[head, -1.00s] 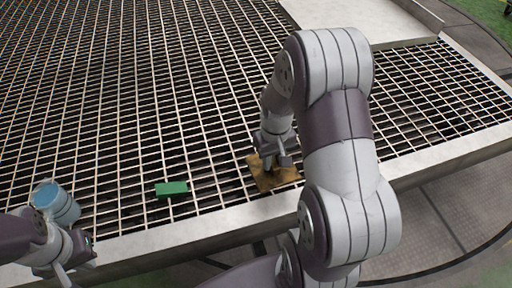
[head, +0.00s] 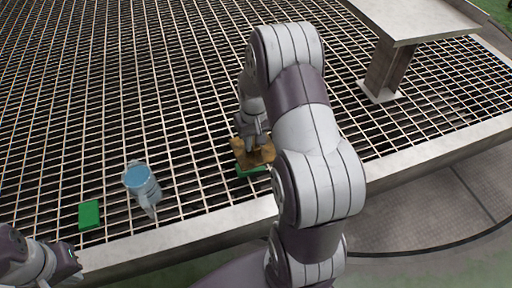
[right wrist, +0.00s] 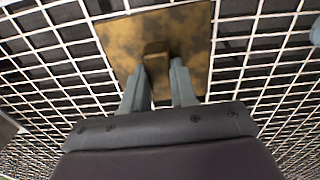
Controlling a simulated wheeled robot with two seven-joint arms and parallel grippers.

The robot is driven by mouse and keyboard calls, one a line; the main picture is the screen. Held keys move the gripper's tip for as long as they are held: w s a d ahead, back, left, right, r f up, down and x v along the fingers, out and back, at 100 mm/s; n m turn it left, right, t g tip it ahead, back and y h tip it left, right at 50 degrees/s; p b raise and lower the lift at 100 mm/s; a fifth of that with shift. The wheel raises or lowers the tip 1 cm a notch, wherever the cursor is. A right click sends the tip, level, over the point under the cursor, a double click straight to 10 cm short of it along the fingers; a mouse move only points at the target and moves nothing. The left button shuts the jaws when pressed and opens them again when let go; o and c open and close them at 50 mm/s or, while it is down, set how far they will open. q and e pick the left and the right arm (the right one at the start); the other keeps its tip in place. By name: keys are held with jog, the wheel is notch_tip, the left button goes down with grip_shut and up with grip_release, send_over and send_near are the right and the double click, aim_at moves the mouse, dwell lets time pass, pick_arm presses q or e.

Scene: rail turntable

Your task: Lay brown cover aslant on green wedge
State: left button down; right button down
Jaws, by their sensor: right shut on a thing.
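The brown cover (head: 250,158), a mottled square plate with a small block-shaped knob (right wrist: 156,50), is held by my right gripper (head: 254,138). Its two fingers are shut on the knob in the right wrist view (right wrist: 160,82). The cover is over a green piece, probably the green wedge (head: 252,173), whose front edge shows below it. I cannot tell whether they touch. The cover hides the rest of the wedge, which is out of sight in the right wrist view. My left gripper (head: 70,266) is low at the left, away from these; its opening is unclear.
A second green block (head: 89,215) lies at the left on the metal grating. A raised pale platform on a post (head: 386,70) is at the upper right. The grating behind is clear.

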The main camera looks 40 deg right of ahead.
aim_at(254, 154)
jog(key=shift+w+a+r, duration=0.1)
jog(key=shift+a, duration=0.05)
jog(key=shift+r+p, duration=0.15)
jog(key=shift+p, duration=0.4)
jog(key=shift+f+b, duration=1.3)
jog(key=shift+f, duration=2.1)
jog(key=c, duration=0.8)
grip_release()
